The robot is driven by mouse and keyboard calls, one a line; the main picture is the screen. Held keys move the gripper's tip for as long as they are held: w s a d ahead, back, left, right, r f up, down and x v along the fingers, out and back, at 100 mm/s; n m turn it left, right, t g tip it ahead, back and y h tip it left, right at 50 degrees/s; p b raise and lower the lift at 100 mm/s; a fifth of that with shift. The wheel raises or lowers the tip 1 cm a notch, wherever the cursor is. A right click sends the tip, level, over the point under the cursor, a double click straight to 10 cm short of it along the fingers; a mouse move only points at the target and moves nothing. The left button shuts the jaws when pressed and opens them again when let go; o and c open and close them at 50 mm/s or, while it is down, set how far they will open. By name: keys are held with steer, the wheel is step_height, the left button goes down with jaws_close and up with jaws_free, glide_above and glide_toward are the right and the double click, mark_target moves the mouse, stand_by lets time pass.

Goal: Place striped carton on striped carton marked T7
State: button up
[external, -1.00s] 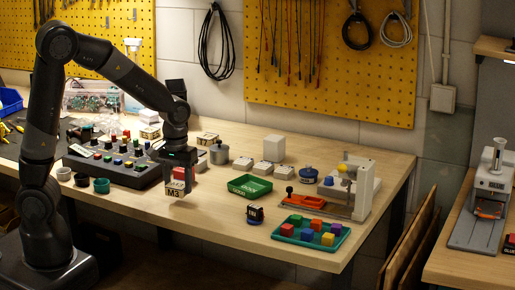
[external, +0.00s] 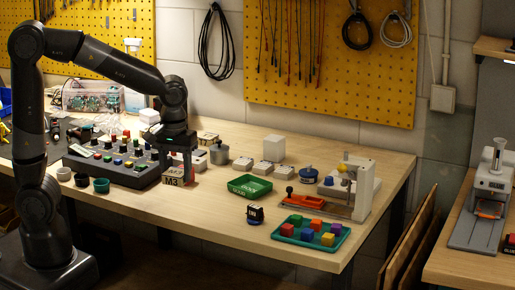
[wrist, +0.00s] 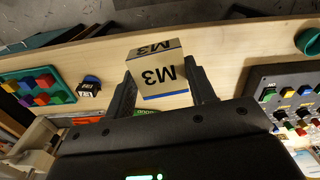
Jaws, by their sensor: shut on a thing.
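My gripper (external: 178,167) is shut on a tan carton marked M3 (external: 173,181), left of centre in the external view. A tan box with dark markings (external: 207,138) stands behind my gripper near the back of the bench. Its marking is too small to read, so I cannot tell whether it is the T7 carton.
A button panel (external: 112,165) lies left of my gripper. A metal pot (external: 219,154) and a green tray (external: 249,187) are to the right. A teal tray of coloured blocks (external: 311,232) and a dark stamp-like item (external: 255,214) are nearer the front. The bench front between them is clear.

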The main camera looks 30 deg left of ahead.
steer(key=w+d+r+n, duration=0.25)
steer(key=w+n, duration=0.35)
steer(key=w, duration=1.1)
steer(key=n, duration=1)
glide_above(208, 135)
steer(key=f, duration=0.4)
steer(key=s+f, duration=0.1)
steer(key=f, duration=0.1)
steer(key=shift+d+f, duration=0.2)
steer(key=shift+d, duration=0.2)
steer(key=shift+w+a+f, duration=0.3)
steer(key=shift+a, duration=0.05)
steer(key=shift+f, duration=1.95)
steer(key=shift+f, duration=0.15)
steer(key=o, duration=1)
